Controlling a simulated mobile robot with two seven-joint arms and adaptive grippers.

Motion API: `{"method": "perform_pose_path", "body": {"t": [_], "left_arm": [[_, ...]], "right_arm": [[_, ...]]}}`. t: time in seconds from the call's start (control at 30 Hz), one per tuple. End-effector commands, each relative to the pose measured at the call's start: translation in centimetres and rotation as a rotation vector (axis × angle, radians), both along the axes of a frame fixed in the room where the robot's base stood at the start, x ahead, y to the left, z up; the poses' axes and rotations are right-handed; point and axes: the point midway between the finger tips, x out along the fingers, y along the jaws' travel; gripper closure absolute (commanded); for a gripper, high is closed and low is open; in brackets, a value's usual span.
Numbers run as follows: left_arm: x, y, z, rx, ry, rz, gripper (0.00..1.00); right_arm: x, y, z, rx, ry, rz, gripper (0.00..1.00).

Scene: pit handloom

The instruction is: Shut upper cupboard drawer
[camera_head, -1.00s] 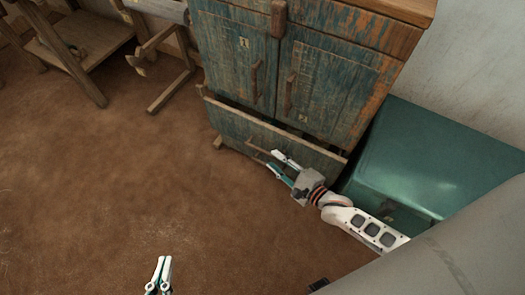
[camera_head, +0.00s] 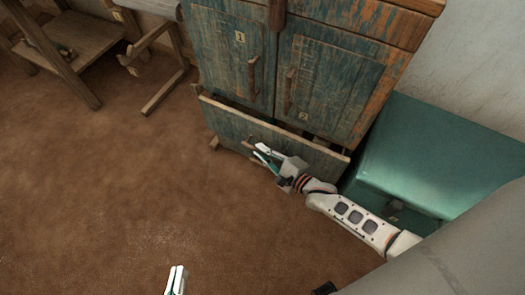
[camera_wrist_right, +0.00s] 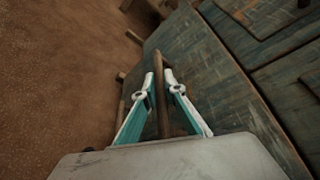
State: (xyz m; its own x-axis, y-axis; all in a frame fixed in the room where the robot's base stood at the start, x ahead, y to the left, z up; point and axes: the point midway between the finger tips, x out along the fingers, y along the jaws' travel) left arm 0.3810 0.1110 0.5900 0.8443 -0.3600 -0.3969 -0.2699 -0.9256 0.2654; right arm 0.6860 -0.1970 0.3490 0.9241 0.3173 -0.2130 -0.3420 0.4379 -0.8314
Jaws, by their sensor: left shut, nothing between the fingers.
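A worn blue-green wooden cupboard (camera_head: 330,85) stands at the top centre of the head view. Its low drawer (camera_head: 237,127) beneath the two doors sticks out, with a dark gap behind its front. The panel (camera_head: 365,22) above the doors is cut off by the frame, and I cannot tell whether it stands out. My right gripper (camera_head: 260,152) is at the low drawer's front, fingers apart. In the right wrist view, a wooden handle bar (camera_wrist_right: 159,70) runs between the fingertips (camera_wrist_right: 160,80). My left gripper (camera_head: 176,281) is shut and empty, low over the floor, away from the cupboard.
A teal chest (camera_head: 440,150) stands right of the cupboard, close beside my right arm. A wooden frame (camera_head: 165,85) stands at the upper left. The brown floor (camera_head: 100,190) left of and before the cupboard is clear.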

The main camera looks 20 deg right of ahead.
Motion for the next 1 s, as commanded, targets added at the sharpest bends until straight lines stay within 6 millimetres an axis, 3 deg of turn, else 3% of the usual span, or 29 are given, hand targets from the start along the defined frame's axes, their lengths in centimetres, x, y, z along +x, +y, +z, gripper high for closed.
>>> {"method": "perform_pose_path", "body": {"t": [0.17, 0.4, 0.73, 0.8, 1.0], "left_arm": [[0.0, 0.0, 0.0, 0.001, -0.001, 0.000, 1.00], [0.0, 0.0, 0.1, 0.004, -0.002, 0.000, 1.00], [0.1, 0.1, 0.0, 0.005, -0.002, 0.000, 1.00], [0.1, 0.1, 0.0, 0.005, -0.002, 0.000, 1.00], [0.1, 0.1, 0.0, 0.005, -0.002, 0.000, 1.00]], "right_arm": [[0.2, -0.3, 0.0, -0.002, -0.001, 0.001, 1.00], [2.5, -3.2, 0.0, -0.004, -0.001, 0.001, 1.00], [2.9, -3.8, 0.1, -0.001, -0.002, -0.004, 1.00], [2.9, -3.8, 0.1, -0.001, -0.002, -0.004, 0.75], [2.8, -3.7, 0.1, -0.001, -0.002, -0.003, 0.73]]}}
